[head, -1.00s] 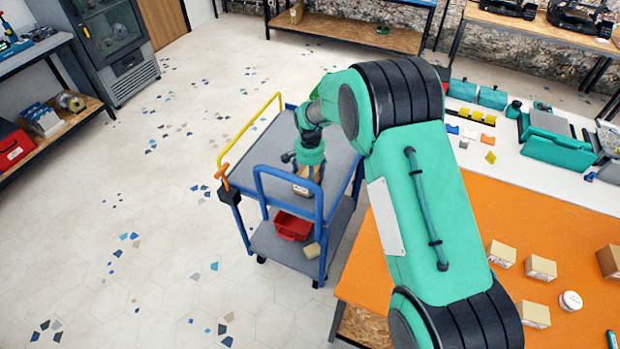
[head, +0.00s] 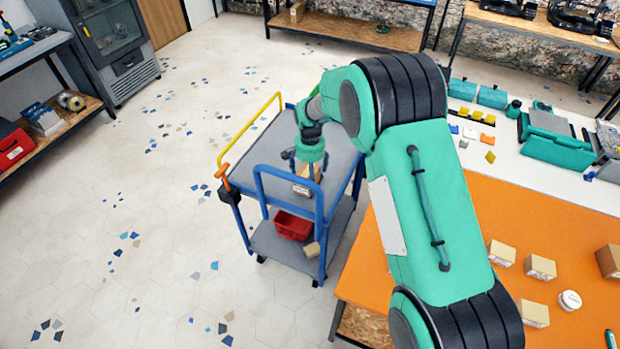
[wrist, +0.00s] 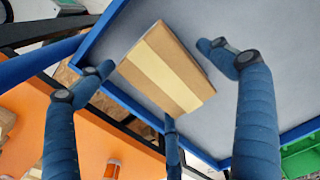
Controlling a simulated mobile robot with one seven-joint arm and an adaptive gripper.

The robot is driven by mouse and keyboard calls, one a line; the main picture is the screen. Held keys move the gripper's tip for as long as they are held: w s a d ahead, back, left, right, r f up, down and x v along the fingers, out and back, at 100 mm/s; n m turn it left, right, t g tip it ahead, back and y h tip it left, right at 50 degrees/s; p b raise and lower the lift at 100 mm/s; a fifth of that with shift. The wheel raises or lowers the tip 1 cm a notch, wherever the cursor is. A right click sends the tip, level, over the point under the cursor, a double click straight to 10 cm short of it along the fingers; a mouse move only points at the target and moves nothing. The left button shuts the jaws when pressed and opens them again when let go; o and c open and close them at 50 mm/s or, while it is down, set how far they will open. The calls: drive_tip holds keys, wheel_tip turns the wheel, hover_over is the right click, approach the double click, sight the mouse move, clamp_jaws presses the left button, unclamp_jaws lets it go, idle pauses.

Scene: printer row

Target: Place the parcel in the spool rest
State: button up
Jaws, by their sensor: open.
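The parcel (wrist: 167,70) is a tan cardboard box with a paler tape band. It rests on the grey top deck of the blue cart, near the edge, in the wrist view. In the head view the parcel (head: 312,171) shows only partly, below my gripper (head: 308,162) and behind the cart's handle. In the wrist view my gripper (wrist: 160,62) is open, with its dark blue fingers spread around the parcel and a visible gap at the right finger. I cannot pick out the spool rest in either view.
The blue cart (head: 236,168) has raised handles and a lower shelf with a red bin (head: 293,225) and a small box. The orange table (head: 540,225) at right holds several boxes and a white round tub (head: 569,300). The floor at left is open.

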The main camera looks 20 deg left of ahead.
wheel_tip(320, 180, up, 12)
drive_tip(key=p, duration=0.1)
drive_tip(key=shift+f+p, duration=0.2)
drive_tip(key=shift+p, duration=0.15)
idle(0.6)
drive_tip(key=s+d+r+t+y, duration=0.1)
drive_tip(key=s+d+r, duration=0.2)
drive_tip(key=d+r, duration=1.15)
drive_tip(key=s+d+r+t, duration=0.1)
drive_tip(key=s+d+r, duration=0.3)
drive_tip(key=d+r, duration=1)
drive_tip(key=s+d+r+t, duration=0.1)
drive_tip(key=s+d+r, duration=0.1)
drive_tip(key=s+d, duration=0.5)
drive_tip(key=s+d+r+t, duration=0.1)
drive_tip(key=s+d+r, duration=0.2)
drive_tip(key=s+d, duration=0.35)
drive_tip(key=s+d+f+t+h, duration=0.1)
drive_tip(key=s+d+f, duration=0.1)
drive_tip(key=s+d, duration=0.9)
drive_tip(key=s, duration=0.3)
drive_tip(key=shift+s+f+t, duration=0.25)
drive_tip(key=shift+t, duration=0.05)
